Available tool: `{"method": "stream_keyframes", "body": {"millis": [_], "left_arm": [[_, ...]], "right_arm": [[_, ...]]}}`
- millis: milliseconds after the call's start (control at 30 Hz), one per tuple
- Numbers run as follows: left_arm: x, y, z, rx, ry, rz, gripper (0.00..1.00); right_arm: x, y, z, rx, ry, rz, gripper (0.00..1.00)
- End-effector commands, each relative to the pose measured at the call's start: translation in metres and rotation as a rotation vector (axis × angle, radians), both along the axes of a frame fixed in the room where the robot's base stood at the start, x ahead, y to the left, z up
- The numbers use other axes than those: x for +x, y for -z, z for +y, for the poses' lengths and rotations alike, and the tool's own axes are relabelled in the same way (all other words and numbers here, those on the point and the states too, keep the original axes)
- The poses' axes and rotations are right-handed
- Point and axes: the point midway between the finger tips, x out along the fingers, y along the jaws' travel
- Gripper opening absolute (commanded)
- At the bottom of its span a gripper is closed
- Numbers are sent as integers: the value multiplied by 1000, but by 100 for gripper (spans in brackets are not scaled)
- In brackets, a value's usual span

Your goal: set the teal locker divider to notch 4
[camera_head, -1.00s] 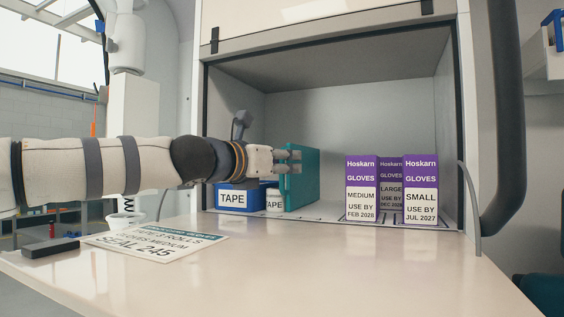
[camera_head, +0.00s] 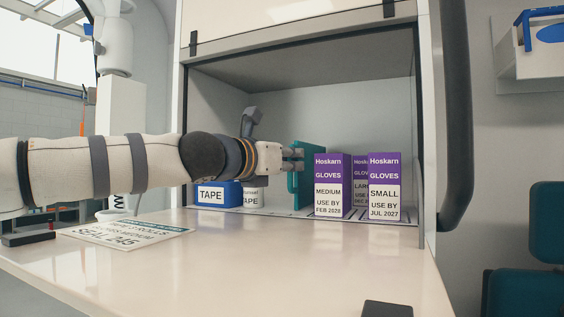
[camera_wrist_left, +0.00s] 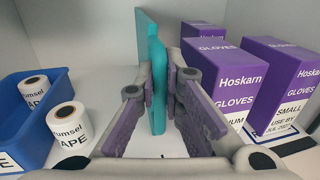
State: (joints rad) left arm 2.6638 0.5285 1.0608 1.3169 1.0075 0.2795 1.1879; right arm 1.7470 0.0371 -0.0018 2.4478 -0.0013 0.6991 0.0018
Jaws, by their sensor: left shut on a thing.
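The teal divider (camera_head: 304,182) stands upright in the open locker, between the tape on the left and the glove boxes on the right. My left gripper (camera_head: 292,160) reaches in from the left and is shut on the divider's front edge. In the left wrist view the teal panel (camera_wrist_left: 157,85) sits between both finger pads. The divider stands close beside the medium gloves box (camera_head: 329,187). Dark notch marks show on the locker floor's front strip (camera_head: 300,213), but I cannot read which notch the divider is at. My right gripper is out of view.
A blue tape bin (camera_head: 217,194) and a loose tape roll (camera_head: 253,197) stand left of the divider. Several purple glove boxes, including the small gloves box (camera_head: 384,187), stand right.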

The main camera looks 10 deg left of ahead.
Motion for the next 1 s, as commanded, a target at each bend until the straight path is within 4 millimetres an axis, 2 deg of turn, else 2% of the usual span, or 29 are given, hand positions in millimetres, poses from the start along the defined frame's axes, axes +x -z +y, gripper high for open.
{"method": "stream_keyframes", "body": {"millis": [333,367,433,867,1000], "left_arm": [[-2,0,-8,0,6,0,0],[-2,0,-8,0,6,0,13],[-2,0,-8,0,6,0,29],[-1,0,-5,0,-1,-1,30],[-14,-1,1,-1,0,-1,30]], "right_arm": [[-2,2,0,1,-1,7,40],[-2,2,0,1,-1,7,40],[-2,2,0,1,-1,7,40],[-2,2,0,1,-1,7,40],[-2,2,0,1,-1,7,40]]}}
